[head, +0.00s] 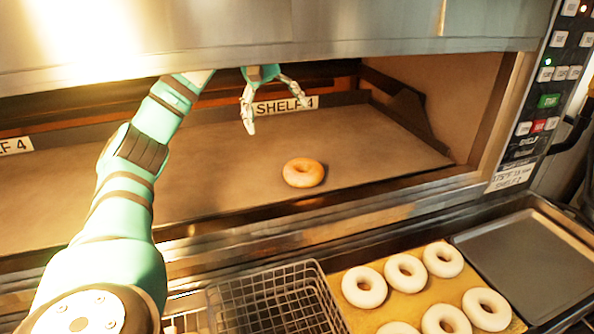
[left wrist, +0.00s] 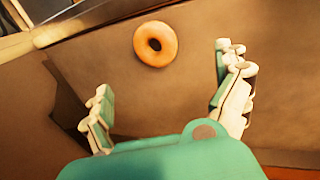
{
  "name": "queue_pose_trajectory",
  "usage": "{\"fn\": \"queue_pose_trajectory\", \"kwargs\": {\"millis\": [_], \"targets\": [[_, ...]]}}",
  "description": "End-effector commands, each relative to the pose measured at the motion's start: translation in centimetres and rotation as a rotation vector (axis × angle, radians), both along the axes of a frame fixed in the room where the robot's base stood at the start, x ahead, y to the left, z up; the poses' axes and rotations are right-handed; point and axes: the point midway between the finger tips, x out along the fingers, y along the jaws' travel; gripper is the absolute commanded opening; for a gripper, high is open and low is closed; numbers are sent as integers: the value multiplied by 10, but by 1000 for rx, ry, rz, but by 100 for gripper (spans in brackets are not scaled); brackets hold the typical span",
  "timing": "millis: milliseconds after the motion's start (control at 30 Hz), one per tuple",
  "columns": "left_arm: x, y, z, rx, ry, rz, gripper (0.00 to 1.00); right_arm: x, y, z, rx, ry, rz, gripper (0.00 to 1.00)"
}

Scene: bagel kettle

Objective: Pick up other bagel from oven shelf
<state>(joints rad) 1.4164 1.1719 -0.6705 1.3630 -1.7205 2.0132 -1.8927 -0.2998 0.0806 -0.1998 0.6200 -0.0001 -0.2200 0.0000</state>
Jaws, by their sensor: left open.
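A golden-brown bagel (head: 303,172) lies alone on the oven shelf (head: 230,165), near its front edge. It also shows in the left wrist view (left wrist: 156,44), beyond and between my fingers. My left gripper (head: 276,116) is inside the oven, open and empty. In the head view it hangs above the shelf, behind the bagel and a little to its left. In the left wrist view the open fingers (left wrist: 168,112) are apart from the bagel. My right gripper is in neither view.
The oven's metal hood (head: 300,40) hangs low over the opening. In front stand a wire basket (head: 275,300), a board (head: 405,305) with several pale bagels, and an empty metal tray (head: 530,258). A control panel (head: 552,85) is at the right. The shelf around the bagel is clear.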

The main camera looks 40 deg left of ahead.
Motion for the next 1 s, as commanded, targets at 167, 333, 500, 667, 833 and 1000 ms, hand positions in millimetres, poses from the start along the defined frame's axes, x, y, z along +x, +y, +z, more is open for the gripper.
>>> {"fn": "queue_pose_trajectory", "kwargs": {"millis": [167, 333, 500, 667, 833, 1000], "targets": [[10, -6, -44, -4, 5, -3, 100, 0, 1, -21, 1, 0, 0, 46], [20, -10, -73, -3, 7, 0, 100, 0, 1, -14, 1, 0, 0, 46], [27, -14, -98, -5, 3, 1, 100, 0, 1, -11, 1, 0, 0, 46], [30, -15, -108, -5, 1, 0, 100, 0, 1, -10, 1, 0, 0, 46], [37, -16, -125, -6, 5, 1, 100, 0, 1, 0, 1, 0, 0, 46], [44, -18, -148, -6, 3, 0, 100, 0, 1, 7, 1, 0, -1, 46]]}}
